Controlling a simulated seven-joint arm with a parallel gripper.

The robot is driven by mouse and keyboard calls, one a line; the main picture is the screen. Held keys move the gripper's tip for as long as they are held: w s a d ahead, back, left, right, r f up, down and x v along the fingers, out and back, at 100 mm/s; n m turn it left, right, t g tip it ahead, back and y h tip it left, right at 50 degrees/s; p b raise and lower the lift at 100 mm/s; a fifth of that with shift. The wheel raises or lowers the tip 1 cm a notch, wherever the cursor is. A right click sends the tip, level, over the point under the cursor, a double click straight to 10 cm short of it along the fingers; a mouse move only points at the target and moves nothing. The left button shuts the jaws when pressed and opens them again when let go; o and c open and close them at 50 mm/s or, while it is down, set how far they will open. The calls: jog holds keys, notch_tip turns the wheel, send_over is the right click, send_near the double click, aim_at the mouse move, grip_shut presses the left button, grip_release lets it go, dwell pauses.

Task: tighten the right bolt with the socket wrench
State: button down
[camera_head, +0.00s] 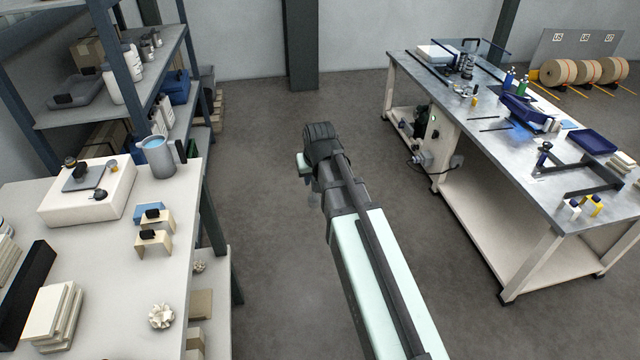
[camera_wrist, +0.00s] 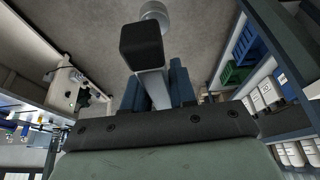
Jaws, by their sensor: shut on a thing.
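In the wrist view my gripper (camera_wrist: 153,92) has its two dark blue-grey fingers closed on a tool with a black block-shaped end (camera_wrist: 142,45), a grey metal bar and a round silver end. It looks like the socket wrench (camera_wrist: 155,12); the part between the fingers is partly hidden. In the head view my gripper (camera_head: 314,190) hangs over the open floor between the two benches, mostly hidden behind my arm. The tool is barely visible there. I cannot pick out the right bolt in either view.
A white table (camera_head: 110,270) with a jug (camera_head: 158,157) and blocks stands at left, beside blue shelving (camera_head: 110,115). A metal-topped bench (camera_head: 490,135) with tools and trays (camera_head: 592,142) stands at right. The floor between is clear.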

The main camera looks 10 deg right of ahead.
jog(key=w+a+r+n, duration=0.1)
jog(key=w+a+r, duration=0.1)
jog(key=w+a, duration=0.85)
jog(key=w+a+r+n+y, duration=0.1)
jog(key=w+a+r, duration=0.35)
jog(key=a, duration=1.15)
jog(key=w+a+n, duration=0.2)
jog(key=w+a, duration=0.7)
jog(key=a, duration=0.4)
jog(key=s+a+r+n+g+y, duration=0.1)
jog(key=s+a+r+n, duration=0.25)
jog(key=a+r, duration=0.45)
jog(key=s+a+r+n+g+y, duration=0.1)
jog(key=s+a+r+n, duration=0.25)
jog(key=a, duration=0.95)
jog(key=s+a+r+n+g+y, duration=0.15)
jog(key=s+a+r, duration=0.25)
jog(key=a+r, duration=0.45)
jog(key=d+x, duration=0.1)
jog(key=x, duration=0.6)
jog(key=shift+s+f+t, duration=0.15)
jog(key=shift+f+t, duration=0.1)
jog(key=shift+t, duration=0.2)
jog(key=shift+f+n+h, duration=0.25)
jog(key=shift+f, duration=0.6)
jog(key=shift+d+m+t, duration=0.1)
jog(key=shift+m+t, duration=0.3)
jog(key=shift+m, duration=0.8)
